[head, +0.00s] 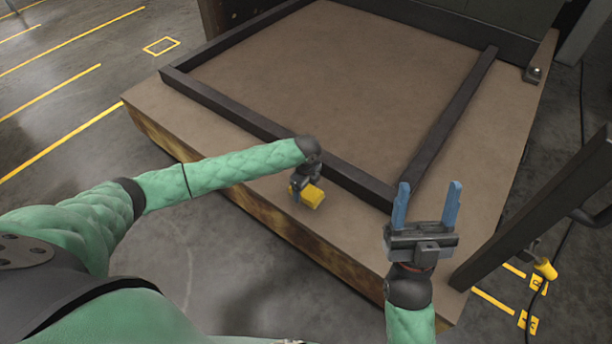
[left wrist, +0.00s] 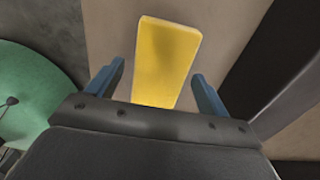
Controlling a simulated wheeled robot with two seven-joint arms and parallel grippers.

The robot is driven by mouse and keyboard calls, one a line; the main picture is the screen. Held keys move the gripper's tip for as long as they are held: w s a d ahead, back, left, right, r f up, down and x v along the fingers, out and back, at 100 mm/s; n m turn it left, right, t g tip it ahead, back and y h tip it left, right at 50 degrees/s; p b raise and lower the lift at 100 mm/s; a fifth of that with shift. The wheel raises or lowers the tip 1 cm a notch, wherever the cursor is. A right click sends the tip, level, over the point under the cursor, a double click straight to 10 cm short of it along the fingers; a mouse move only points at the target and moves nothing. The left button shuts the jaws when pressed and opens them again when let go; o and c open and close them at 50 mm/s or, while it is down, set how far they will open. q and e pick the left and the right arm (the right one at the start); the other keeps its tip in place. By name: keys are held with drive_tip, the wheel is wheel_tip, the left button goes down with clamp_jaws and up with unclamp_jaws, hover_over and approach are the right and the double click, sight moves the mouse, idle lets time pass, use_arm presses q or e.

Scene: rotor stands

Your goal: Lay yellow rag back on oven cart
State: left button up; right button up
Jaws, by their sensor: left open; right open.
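The yellow rag (head: 313,196) looks like a small folded block on the brown top of the oven cart (head: 270,181), near its front edge. My left gripper (head: 297,192) is directly over it, its fingers mostly hidden by the wrist in the head view. In the left wrist view the rag (left wrist: 166,62) lies between and beyond the two blue fingers of the left gripper (left wrist: 158,88), with a gap on each side. The left gripper is open. My right gripper (head: 427,204) is open and empty, fingers pointing away, over the right front part of the cart.
A dark raised frame (head: 262,123) borders the middle of the cart top; its front bar runs just behind the rag. A dark slanted post (head: 545,205) stands at the right. The cart's middle surface (head: 345,90) is bare.

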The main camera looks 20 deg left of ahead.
sight(306, 190)
use_arm(q)
wheel_tip(306, 190, up, 6)
drive_tip(key=shift+f+p, duration=0.2)
drive_tip(key=shift+p, duration=0.35)
wheel_tip(306, 190, up, 6)
drive_tip(key=p, duration=0.1)
drive_tip(key=shift+r, duration=0.15)
use_arm(e)
drive_tip(key=w+a+f+g+h, duration=0.1)
drive_tip(key=w+f+g, duration=0.3)
drive_tip(key=f, duration=0.7)
drive_tip(key=w+a+f+g+h, duration=0.2)
drive_tip(key=w+f+g, duration=0.2)
drive_tip(key=f, duration=0.7)
drive_tip(key=shift+w+a+f+m+g, duration=0.15)
drive_tip(key=shift+f+m+g, duration=0.15)
drive_tip(key=shift+m+g, duration=0.15)
